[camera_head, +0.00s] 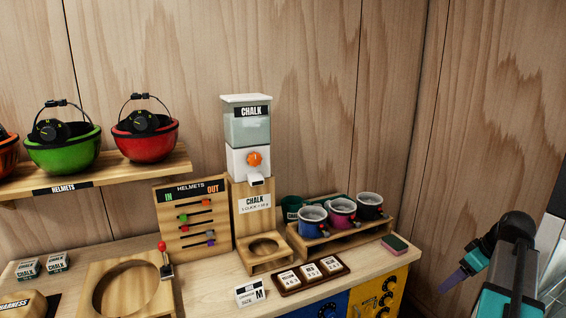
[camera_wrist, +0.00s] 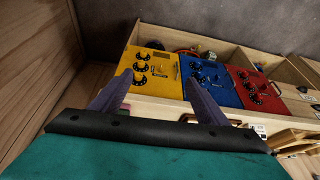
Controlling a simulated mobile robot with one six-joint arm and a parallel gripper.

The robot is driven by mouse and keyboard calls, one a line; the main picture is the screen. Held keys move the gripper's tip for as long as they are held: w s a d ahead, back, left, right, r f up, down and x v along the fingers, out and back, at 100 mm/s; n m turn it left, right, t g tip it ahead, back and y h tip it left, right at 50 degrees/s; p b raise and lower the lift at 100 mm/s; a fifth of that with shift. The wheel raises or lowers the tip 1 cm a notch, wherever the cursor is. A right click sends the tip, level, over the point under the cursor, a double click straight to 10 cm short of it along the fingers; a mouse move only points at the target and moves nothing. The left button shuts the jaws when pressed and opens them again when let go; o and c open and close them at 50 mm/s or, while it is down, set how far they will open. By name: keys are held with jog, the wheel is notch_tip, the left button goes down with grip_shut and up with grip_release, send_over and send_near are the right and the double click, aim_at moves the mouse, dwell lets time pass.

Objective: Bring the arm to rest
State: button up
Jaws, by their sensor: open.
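My gripper (camera_head: 449,283) is at the right side of the head view, at the end of my dark and teal arm. Its purple finger points down and to the left, to the right of the counter. In the wrist view my gripper (camera_wrist: 160,76) shows two purple fingers spread apart. Nothing is between them. The second finger is hard to make out in the head view.
The wooden counter (camera_head: 215,277) holds a chalk dispenser (camera_head: 248,135), a rack with several cups (camera_head: 340,238), a green and pink sponge (camera_head: 395,243) and a lever (camera_head: 164,258). A wood wall stands behind.

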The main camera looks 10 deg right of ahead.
jog(key=w+a+f+n+g+y, duration=0.1)
jog(key=w+a+f+n+g, duration=0.15)
jog(key=a+f, duration=0.85)
jog(key=w+a+f+n+g+y, duration=0.1)
jog(key=w+a+f+g+y, duration=0.15)
jog(key=a+f, duration=0.9)
jog(key=s+a+f+g+h+b, duration=0.1)
jog(key=s+a+f, duration=0.3)
jog(key=a+f, duration=0.4)
jog(key=s+a+f+g+b, duration=0.1)
jog(key=s+a+f+g, duration=0.1)
jog(key=s+a+f, duration=0.4)
jog(key=s+a+f+m+g+h, duration=0.1)
jog(key=s+a+f+m+h, duration=0.1)
jog(key=s+f, duration=0.6)
jog(key=s+a+f+m+g+h, duration=0.1)
jog(key=s+a+f+m+h, duration=0.1)
jog(key=s+a+f+m, duration=0.3)
jog(key=s+f, duration=0.3)
jog(key=s, duration=0.1)
jog(key=shift+s+a+f, duration=0.3)
jog(key=shift+a+f, duration=0.05)
